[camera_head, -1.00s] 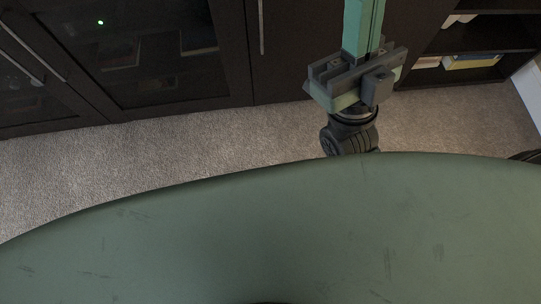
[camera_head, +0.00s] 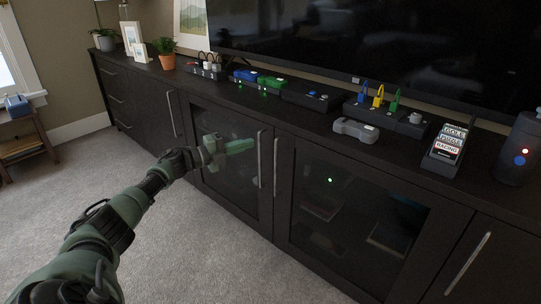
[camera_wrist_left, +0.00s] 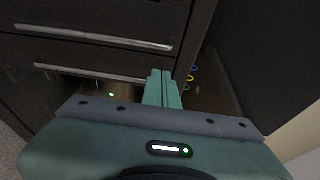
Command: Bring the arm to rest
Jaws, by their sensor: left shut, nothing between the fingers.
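My left arm comes in from the lower left in the head view, stretched forward over the carpet. My left gripper (camera_head: 248,144) is shut and empty, with its green fingers held in front of the dark cabinet's glass door (camera_head: 237,175). Whether it touches the door cannot be told. In the left wrist view its two fingers (camera_wrist_left: 163,76) lie together with nothing between them. My right gripper is in neither view.
The long dark cabinet (camera_head: 145,108) carries a row of devices, a grey handheld object (camera_head: 355,130), a sign box (camera_head: 447,147), a dark cylinder (camera_head: 519,150) and a potted plant (camera_head: 166,58). A television (camera_head: 400,50) stands behind. Carpet (camera_head: 190,240) is clear at left.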

